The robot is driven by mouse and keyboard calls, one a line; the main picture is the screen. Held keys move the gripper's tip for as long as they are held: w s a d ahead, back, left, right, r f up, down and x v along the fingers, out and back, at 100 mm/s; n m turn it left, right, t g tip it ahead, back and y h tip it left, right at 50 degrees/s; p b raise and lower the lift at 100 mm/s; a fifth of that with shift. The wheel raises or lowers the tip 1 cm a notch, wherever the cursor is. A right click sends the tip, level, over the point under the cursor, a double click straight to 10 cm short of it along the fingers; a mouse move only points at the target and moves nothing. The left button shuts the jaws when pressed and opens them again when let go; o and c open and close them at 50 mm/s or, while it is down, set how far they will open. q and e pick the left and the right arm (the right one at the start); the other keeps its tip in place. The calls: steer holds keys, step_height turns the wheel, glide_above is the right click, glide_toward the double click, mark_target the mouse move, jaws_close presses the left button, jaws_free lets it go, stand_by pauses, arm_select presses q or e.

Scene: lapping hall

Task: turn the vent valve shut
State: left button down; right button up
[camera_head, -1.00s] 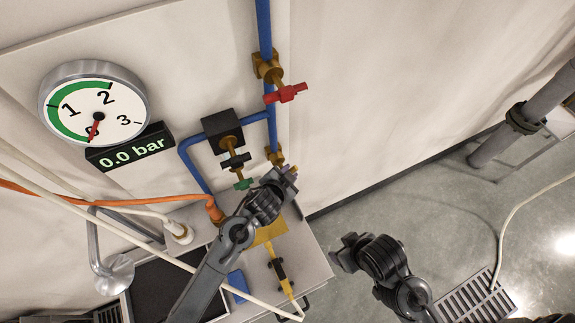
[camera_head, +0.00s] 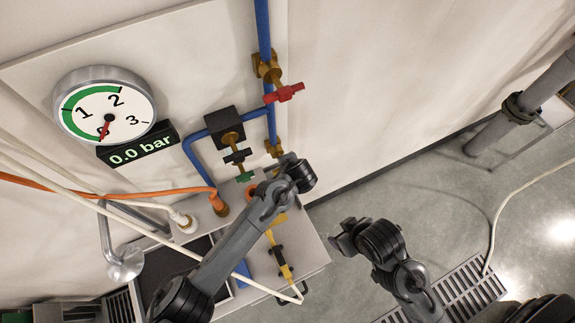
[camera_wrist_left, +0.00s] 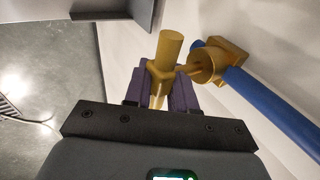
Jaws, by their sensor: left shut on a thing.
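A brass valve body (camera_head: 273,148) sits low on the blue vertical pipe, and I take it to be the vent valve. In the left wrist view its body (camera_wrist_left: 208,65) is on the blue pipe, with a short stem leading to a brass handle (camera_wrist_left: 170,48). The purple fingers of my left gripper (camera_wrist_left: 162,88) are shut on that handle, its end sticking out past them. In the head view my left gripper (camera_head: 285,164) is at the valve, and its wrist hides the handle. My right gripper (camera_head: 341,238) hangs away from the valve over the floor, its opening unclear.
A red-handled valve (camera_head: 284,93) is higher on the pipe, and a green-handled one (camera_head: 245,176) is close left. The gauge (camera_head: 105,108) points near 0 and the display (camera_head: 140,148) reads 0.0 bar. Open floor is at right.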

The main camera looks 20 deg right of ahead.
stand_by(0.5)
arm_select(q)
steer(key=c, duration=1.1)
jaws_free()
steer(key=shift+s+r, duration=0.25)
steer(key=shift+r, duration=0.05)
steer(key=b+v, duration=0.1)
steer(key=v, duration=0.9)
